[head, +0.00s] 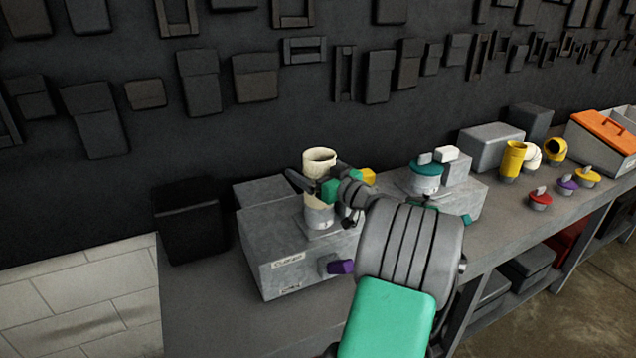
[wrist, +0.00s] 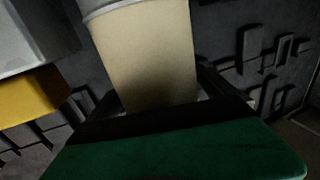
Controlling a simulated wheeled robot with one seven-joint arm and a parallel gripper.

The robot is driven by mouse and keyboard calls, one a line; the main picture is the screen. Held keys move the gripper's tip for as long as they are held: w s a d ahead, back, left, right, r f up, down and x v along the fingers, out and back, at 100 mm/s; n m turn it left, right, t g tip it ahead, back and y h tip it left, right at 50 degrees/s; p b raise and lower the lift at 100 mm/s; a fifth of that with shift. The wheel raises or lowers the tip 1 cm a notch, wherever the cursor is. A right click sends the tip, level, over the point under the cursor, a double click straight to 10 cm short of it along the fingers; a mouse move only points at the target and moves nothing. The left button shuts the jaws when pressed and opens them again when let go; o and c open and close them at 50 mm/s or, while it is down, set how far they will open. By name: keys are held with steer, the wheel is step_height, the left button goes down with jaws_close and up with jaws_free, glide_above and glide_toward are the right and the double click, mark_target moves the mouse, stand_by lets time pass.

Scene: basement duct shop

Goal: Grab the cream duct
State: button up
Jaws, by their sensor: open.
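The cream duct (head: 319,160) stands upright on a grey metal collar on top of a grey box (head: 284,256) at the left of the bench. In the wrist view the cream duct (wrist: 146,62) fills the middle, close to my gripper. My gripper (head: 312,184) is at the duct's height, with a dark finger showing at its left side. It is open, and the duct appears to stand between the fingers. In the wrist view dark finger parts show on both sides of the duct (wrist: 205,88). Contact with the duct cannot be made out.
A purple knob (head: 340,267) sticks out of the grey box's front. A teal-topped fitting (head: 427,172) stands on a second box to the right. Yellow duct pieces (head: 513,158), small coloured caps (head: 540,199) and an orange-lidded box (head: 604,132) are farther right. A black bin (head: 190,222) is at left.

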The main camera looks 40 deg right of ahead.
steer(key=c, duration=1.6)
steer(key=shift+c, duration=0.5)
steer(key=shift+r, duration=0.1)
